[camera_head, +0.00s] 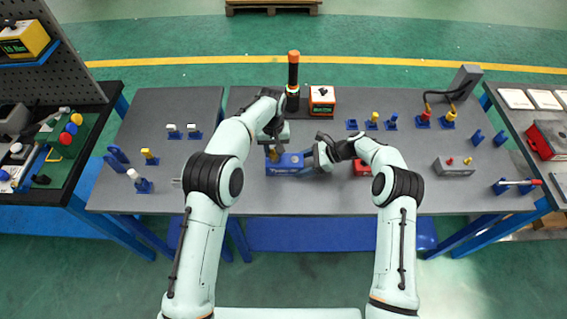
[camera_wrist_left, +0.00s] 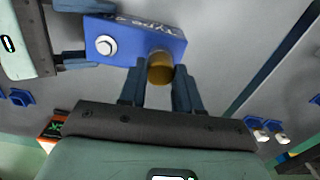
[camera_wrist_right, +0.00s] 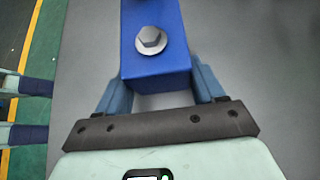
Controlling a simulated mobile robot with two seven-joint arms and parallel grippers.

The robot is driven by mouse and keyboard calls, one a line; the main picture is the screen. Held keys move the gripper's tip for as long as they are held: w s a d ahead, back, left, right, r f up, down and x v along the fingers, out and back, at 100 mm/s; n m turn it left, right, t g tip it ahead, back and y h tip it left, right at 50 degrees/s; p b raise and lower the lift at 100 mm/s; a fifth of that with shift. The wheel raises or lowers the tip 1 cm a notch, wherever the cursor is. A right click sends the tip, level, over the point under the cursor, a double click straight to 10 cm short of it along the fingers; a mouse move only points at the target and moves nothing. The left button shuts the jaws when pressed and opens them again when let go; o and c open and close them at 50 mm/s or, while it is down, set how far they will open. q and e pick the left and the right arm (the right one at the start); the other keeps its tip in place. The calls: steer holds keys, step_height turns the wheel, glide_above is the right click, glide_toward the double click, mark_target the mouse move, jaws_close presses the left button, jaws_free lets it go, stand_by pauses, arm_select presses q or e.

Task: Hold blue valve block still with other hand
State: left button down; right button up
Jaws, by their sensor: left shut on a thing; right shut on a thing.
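The blue valve block (camera_head: 284,165) lies on the grey table in front of me, with white lettering on its side. A brass knob (camera_wrist_left: 160,67) sticks out of it, and a silver hex bolt (camera_wrist_left: 106,46) is on its face. My left gripper (camera_wrist_left: 160,85) has its fingers around the brass knob, shut on it. My right gripper (camera_wrist_right: 160,85) is shut on the block's right end, one finger on each side. The hex bolt also shows in the right wrist view (camera_wrist_right: 150,40). In the head view, my left wrist partly hides the knob.
A black tower with an orange top (camera_head: 293,75) and an orange box (camera_head: 321,98) stand behind my grippers. A red part (camera_head: 362,168) is partly hidden by my right arm. Small blue holders stand left and right. A grey block (camera_head: 454,167) lies at right.

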arm_select(q)
steer(key=shift+r+n, duration=0.1)
steer(key=shift+n, duration=0.9)
steer(key=shift+r, duration=1.95)
arm_select(e)
steer(key=o, duration=1.3)
steer(key=shift+o, duration=0.2)
steer(key=shift+d, duration=0.1)
steer(key=v, duration=1.2)
